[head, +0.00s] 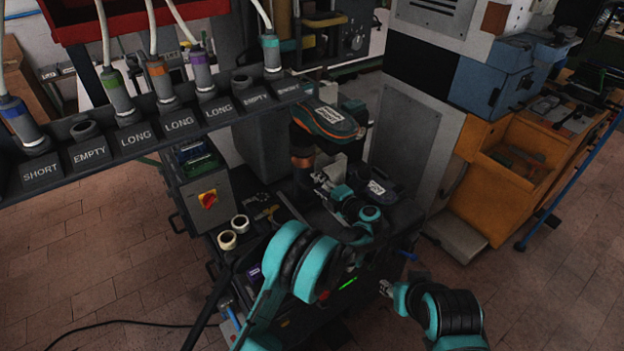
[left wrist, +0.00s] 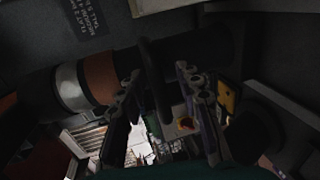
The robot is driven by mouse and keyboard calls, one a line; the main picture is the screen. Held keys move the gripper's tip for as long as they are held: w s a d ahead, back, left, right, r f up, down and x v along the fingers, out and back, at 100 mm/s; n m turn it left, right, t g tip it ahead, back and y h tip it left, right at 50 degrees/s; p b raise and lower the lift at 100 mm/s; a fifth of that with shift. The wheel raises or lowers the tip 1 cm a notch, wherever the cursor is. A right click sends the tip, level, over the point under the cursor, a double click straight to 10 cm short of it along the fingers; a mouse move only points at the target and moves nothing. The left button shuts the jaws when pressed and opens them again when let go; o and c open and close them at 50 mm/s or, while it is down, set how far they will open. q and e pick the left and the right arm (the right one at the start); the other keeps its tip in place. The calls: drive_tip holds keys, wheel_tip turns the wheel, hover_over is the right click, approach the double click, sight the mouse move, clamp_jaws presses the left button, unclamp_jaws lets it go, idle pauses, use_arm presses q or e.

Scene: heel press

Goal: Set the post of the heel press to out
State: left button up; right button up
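The heel press (head: 300,136) stands in the middle of the head view with a teal-and-orange shoe (head: 332,120) at its top. Below the shoe is a post with a copper band (head: 302,160). In the left wrist view a dark cylinder with copper and silver bands (left wrist: 88,84) lies across the left. My left gripper (head: 322,183) is close to the post at the front of the press. In the wrist view its fingers (left wrist: 158,88) are apart, with a dark bar (left wrist: 155,75) between them; contact is unclear. My right gripper (head: 385,288) is low at the front, its opening too small to judge.
A rack (head: 140,140) with labelled sockets and hanging tools crosses the upper left. A control box with a red knob (head: 207,198) and tape rolls (head: 240,223) are left of the press. A second dark shoe (head: 372,187) lies right of my left gripper. An orange cabinet (head: 515,170) stands right.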

use_arm(q)
drive_tip(key=shift+s+d+r, duration=0.1)
drive_tip(key=shift+s, duration=0.05)
clamp_jaws()
use_arm(e)
drive_tip(key=shift+s+d, duration=0.1)
drive_tip(key=shift+s, duration=0.05)
use_arm(q)
drive_tip(key=shift+s, duration=0.1)
